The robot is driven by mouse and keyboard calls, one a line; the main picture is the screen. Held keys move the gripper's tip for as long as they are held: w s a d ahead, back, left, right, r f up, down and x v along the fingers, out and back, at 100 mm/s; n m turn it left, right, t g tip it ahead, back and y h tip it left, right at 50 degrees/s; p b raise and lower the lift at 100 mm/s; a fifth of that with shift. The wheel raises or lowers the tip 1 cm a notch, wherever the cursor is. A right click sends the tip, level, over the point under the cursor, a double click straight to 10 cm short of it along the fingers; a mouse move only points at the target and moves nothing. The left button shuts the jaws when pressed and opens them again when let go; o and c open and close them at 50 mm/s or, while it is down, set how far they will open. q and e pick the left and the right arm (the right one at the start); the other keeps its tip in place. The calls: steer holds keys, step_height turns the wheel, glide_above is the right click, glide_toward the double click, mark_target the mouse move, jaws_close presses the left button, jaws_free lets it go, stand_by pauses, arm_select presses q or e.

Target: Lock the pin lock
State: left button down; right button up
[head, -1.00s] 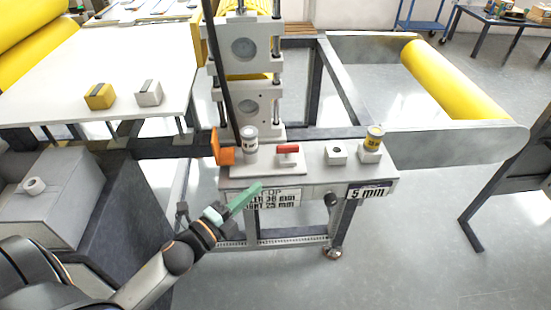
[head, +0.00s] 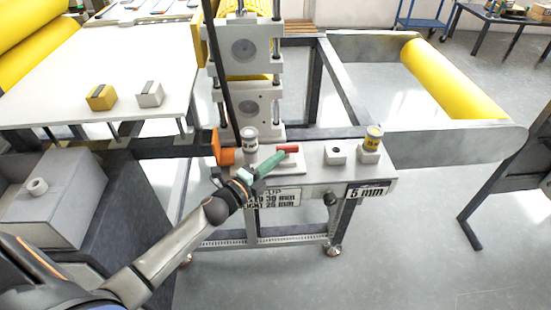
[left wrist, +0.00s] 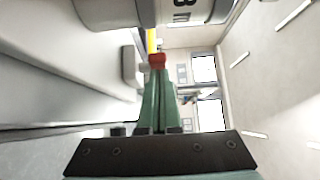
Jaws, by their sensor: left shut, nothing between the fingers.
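The pin lock appears to be the small red handle (head: 289,148) on a white plate on the machine's front ledge. My left gripper (head: 281,155) has its green fingers shut, with their tips at the red handle in the head view. In the left wrist view the shut green fingers (left wrist: 158,80) point at the red end of the handle (left wrist: 157,60). I cannot tell whether the tips touch it. Nothing shows between the fingers. The fingers hide part of the handle and plate. My right gripper is not in view.
A labelled grey cylinder (head: 249,139) stands left of the handle, beside an orange part (head: 221,148). A white block with a hole (head: 335,155) and a yellow-topped cylinder (head: 373,140) stand to the right. The roller frame rises behind. The floor in front is clear.

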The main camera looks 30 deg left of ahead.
arm_select(q)
steer(key=shift+a, duration=0.1)
steer(key=shift+w+a+m+g+h, duration=0.1)
steer(key=shift+a+m+g+h, duration=0.1)
steer(key=shift+m+h, duration=0.3)
steer(key=shift+w+a+m+g+h, duration=0.1)
steer(key=shift+a+m+g+h, duration=0.15)
steer(key=shift+h, duration=0.45)
steer(key=shift+w+a, duration=0.2)
steer(key=shift+a, duration=0.25)
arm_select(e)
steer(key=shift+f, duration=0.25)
